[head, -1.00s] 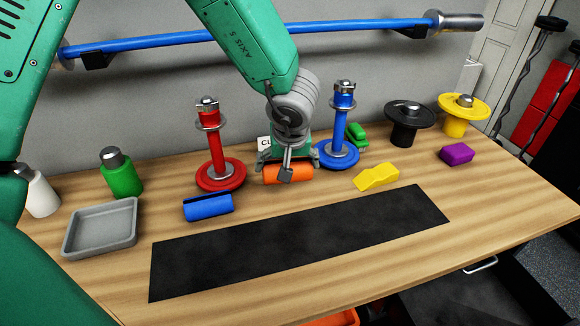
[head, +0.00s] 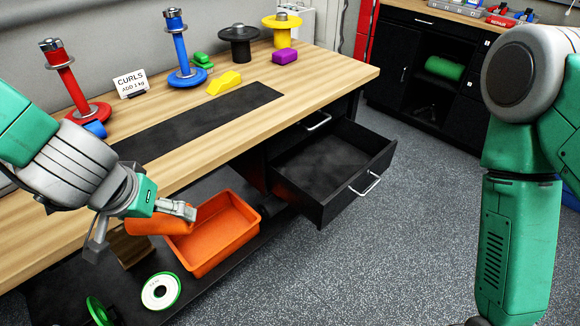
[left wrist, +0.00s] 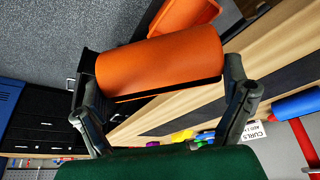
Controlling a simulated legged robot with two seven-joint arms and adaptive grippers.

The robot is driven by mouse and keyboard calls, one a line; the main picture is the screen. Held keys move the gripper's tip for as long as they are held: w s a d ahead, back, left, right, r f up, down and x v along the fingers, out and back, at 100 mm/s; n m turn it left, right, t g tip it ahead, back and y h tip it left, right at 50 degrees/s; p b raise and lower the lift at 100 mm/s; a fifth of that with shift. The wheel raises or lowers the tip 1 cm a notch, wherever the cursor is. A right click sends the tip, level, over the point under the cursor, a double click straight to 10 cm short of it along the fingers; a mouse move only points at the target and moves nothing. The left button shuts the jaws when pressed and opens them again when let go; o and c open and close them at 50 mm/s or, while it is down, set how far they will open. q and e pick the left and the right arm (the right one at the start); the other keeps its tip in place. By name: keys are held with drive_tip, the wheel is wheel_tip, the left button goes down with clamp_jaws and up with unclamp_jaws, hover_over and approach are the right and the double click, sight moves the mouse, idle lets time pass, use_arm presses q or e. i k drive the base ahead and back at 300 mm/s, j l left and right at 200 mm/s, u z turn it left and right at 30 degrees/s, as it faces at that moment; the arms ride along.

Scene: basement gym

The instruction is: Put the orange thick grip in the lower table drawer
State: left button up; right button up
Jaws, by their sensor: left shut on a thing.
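The orange thick grip (head: 150,224) is held in my left gripper (head: 143,222), in front of the table edge and beside the orange bin. In the left wrist view the orange grip (left wrist: 160,62) lies across between the two fingers of my left gripper (left wrist: 160,80). The lower table drawer (head: 362,192) is pulled open, to the right of the held grip. Its visible floor is dark and bare. A closed drawer with a handle (head: 319,122) is above it. My right arm is at the right; its gripper is out of frame.
An orange bin (head: 238,238) stands on the low shelf between my left gripper and the drawer. A white-green plate (head: 161,291) lies near it. The tabletop (head: 215,125) carries red and blue stands, a yellow wedge and a purple block. Open floor (head: 400,240) lies before the drawer.

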sight(325, 193)
drive_tip(key=i+l+u, duration=0.1)
drive_tip(key=l+u, duration=0.3)
drive_tip(key=i+l+u, duration=0.1)
drive_tip(key=l+u, duration=0.15)
drive_tip(key=u, duration=0.15)
drive_tip(key=l+u, duration=0.5)
drive_tip(key=l, duration=0.55)
drive_tip(key=l+u, duration=0.15)
drive_tip(key=l, duration=0.5)
drive_tip(key=k+l+u, duration=0.1)
drive_tip(key=l, duration=0.55)
drive_tip(key=k+l+u, duration=0.1)
drive_tip(key=l, duration=0.5)
drive_tip(key=i+l, duration=0.1)
drive_tip(key=l, duration=0.75)
drive_tip(key=i+l, duration=0.15)
drive_tip(key=l, duration=0.25)
